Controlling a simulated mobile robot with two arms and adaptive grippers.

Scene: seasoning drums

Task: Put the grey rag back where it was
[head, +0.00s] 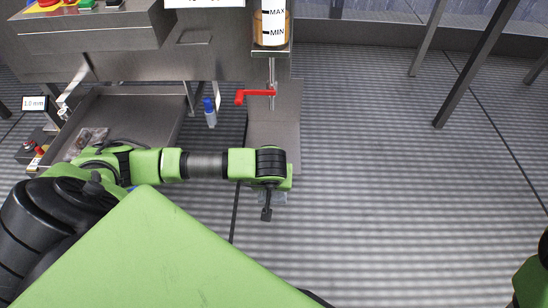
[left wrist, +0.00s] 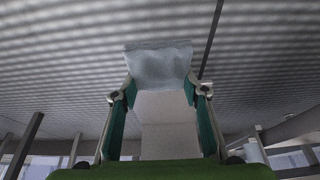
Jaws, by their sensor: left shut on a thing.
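The grey rag (left wrist: 158,66) hangs between the fingertips of my left gripper (left wrist: 158,93) in the left wrist view. The gripper is shut on it, with one finger at each side. In the head view my left gripper (head: 267,207) is in front of the lower end of the grey metal plate under the red valve. Only a small pale bit of the rag (head: 278,198) shows there beside the wrist. My right gripper is out of view; only part of that arm shows at the lower right edge.
A red valve handle (head: 254,95) sits below a MAX/MIN sight glass (head: 270,22). A metal tray (head: 158,108) lies farther left. The ribbed floor (head: 400,210) at right is clear, except for metal legs (head: 474,65) farther back.

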